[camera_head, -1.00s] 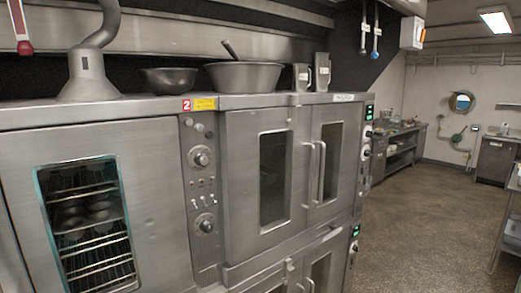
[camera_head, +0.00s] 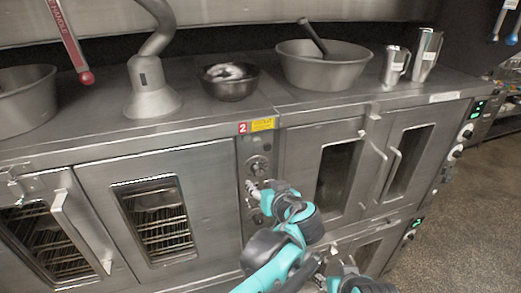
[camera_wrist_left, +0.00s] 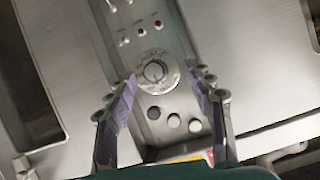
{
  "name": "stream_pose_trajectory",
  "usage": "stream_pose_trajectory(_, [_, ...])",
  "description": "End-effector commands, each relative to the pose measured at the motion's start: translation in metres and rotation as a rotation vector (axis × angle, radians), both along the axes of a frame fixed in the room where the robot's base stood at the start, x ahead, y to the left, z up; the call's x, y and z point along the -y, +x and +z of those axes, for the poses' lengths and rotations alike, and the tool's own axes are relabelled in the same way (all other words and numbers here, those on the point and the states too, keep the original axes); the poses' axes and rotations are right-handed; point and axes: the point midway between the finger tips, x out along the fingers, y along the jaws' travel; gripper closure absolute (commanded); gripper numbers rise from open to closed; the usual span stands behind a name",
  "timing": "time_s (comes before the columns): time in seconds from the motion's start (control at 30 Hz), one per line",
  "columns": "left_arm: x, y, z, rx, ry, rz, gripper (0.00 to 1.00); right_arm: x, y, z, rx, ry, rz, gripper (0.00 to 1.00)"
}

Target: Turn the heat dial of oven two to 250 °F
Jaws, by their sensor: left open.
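Oven two's control panel (camera_head: 257,148) is a narrow metal strip between the oven doors, below a red "2" label (camera_head: 242,127). Its upper round dial (camera_head: 259,167) shows just above my left gripper (camera_head: 254,188). In the left wrist view the dial (camera_wrist_left: 155,72) appears upside down, with a pale scale ring too blurred to read. My left gripper (camera_wrist_left: 161,77) is open and empty, with one finger on each side of the dial in the picture. I cannot tell whether the fingers touch it. The lower dial is hidden by my left arm. My right gripper is not in view.
Door handles (camera_head: 393,172) stick out right of the panel. A dark bowl (camera_head: 229,92), a large metal bowl (camera_head: 322,75) and jugs (camera_head: 426,55) stand on the oven top. A red-tipped handle (camera_head: 68,40) hangs at upper left. Open floor (camera_head: 470,215) lies at right.

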Motion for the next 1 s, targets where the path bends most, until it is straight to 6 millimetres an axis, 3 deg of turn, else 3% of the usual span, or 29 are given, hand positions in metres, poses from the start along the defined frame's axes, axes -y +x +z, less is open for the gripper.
stream_pose_trajectory(0.03, [0.009,0.003,0.012,0.019,-0.002,-0.003,0.47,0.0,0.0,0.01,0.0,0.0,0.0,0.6])
stream_pose_trajectory(0.17, [0.016,0.009,0.016,0.044,-0.005,-0.003,0.47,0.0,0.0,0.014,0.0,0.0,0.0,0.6])
stream_pose_trajectory(0.6, [-0.004,0.065,-0.009,0.044,-0.006,-0.002,0.47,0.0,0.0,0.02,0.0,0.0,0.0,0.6])
stream_pose_trajectory(1.0, [-0.007,0.073,-0.013,0.044,-0.006,-0.005,0.47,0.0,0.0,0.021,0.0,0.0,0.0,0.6])
